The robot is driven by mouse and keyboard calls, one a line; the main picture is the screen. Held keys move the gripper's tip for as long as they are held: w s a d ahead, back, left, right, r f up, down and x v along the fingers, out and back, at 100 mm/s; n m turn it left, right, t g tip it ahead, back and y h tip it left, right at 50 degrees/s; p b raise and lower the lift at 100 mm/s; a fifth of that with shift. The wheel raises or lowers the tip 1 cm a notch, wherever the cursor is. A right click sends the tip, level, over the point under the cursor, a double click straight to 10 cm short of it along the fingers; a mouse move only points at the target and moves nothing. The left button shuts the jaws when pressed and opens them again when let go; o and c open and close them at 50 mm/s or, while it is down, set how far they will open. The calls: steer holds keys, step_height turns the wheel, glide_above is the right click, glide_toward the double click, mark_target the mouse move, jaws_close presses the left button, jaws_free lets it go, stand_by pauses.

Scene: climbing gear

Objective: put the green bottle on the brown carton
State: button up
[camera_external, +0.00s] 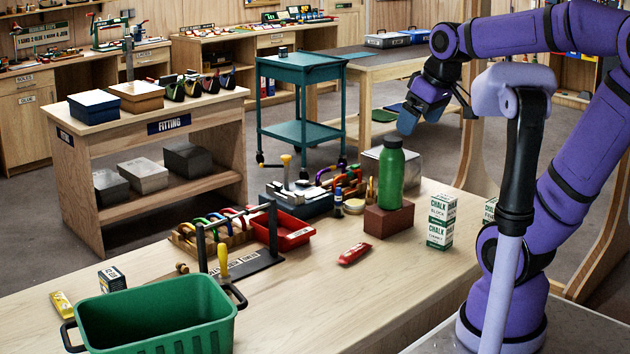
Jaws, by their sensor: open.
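The green bottle (391,178) has a dark cap and stands upright. It rests on a reddish-brown box (388,221), which looks like the brown carton, on the wooden table. My gripper (409,118) is open and empty, above and slightly right of the bottle's cap, apart from it. Its fingers are seen partly from the side, so the gap between them is hard to make out. The bottle hides part of the box's top.
White chalk boxes (441,222) are stacked right of the bottle. A red tube (354,253) lies in front of it. A red tray (283,231), a tool rack and a green basket (155,318) stand to the left. The table's front middle is clear.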

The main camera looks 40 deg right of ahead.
steer(key=s+a+f+m, duration=0.1)
steer(key=s+a+f, duration=0.1)
steer(key=s, duration=0.4)
steer(key=shift+s+t, duration=0.15)
steer(key=shift+t, duration=0.15)
